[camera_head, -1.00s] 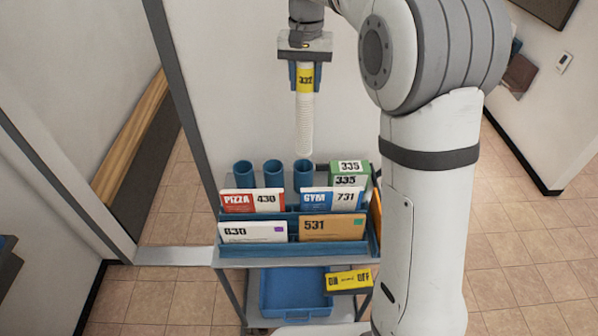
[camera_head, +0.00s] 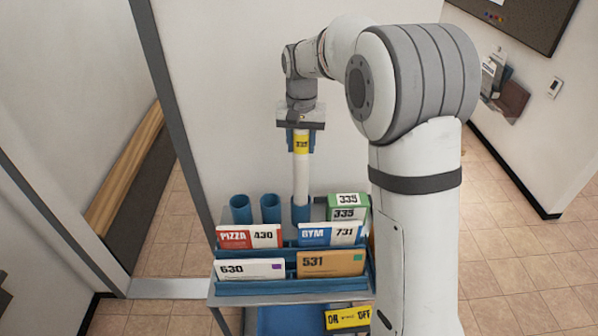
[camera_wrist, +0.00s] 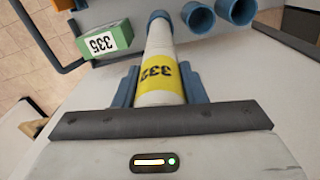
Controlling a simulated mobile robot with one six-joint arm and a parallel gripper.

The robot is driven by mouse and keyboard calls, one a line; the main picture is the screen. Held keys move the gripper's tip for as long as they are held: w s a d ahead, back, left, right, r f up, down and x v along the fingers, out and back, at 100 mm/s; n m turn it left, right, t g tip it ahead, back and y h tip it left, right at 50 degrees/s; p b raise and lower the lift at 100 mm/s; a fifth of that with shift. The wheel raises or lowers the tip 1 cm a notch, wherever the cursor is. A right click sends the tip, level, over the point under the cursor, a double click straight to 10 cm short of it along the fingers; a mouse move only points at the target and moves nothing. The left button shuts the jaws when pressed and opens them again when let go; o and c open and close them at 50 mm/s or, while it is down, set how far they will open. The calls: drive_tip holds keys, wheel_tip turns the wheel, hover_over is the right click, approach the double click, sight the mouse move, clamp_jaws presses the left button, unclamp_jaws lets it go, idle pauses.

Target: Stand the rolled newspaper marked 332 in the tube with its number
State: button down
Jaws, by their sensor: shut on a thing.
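My gripper (camera_head: 300,141) is shut on the rolled newspaper (camera_head: 301,176), a white roll with a yellow band marked 332. The roll hangs upright from the jaws, its band just below them; it also shows in the wrist view (camera_wrist: 160,62). Its lower end meets the mouth of the rightmost blue tube (camera_head: 301,213) of a row of three. It looks to be within the rim, but I cannot tell how deep. Two empty tubes, the middle one (camera_head: 271,209) and the left one (camera_head: 241,210), stand beside it. No number on the tubes is visible.
The tubes stand at the back of a cart with blue racks holding several envelopes, such as an orange one marked 531 (camera_head: 331,264). A green box marked 335 (camera_head: 346,209) stands close to the right of the tube. A wall rises behind.

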sight(301, 169)
wheel_tip(301, 169, down, 8)
drive_tip(key=shift+s+f+p, duration=0.1)
drive_tip(key=shift+f+p, duration=0.1)
drive_tip(key=shift+p, duration=0.35)
drive_tip(key=c, duration=0.9)
unclamp_jaws()
drive_tip(key=shift+r, duration=0.1)
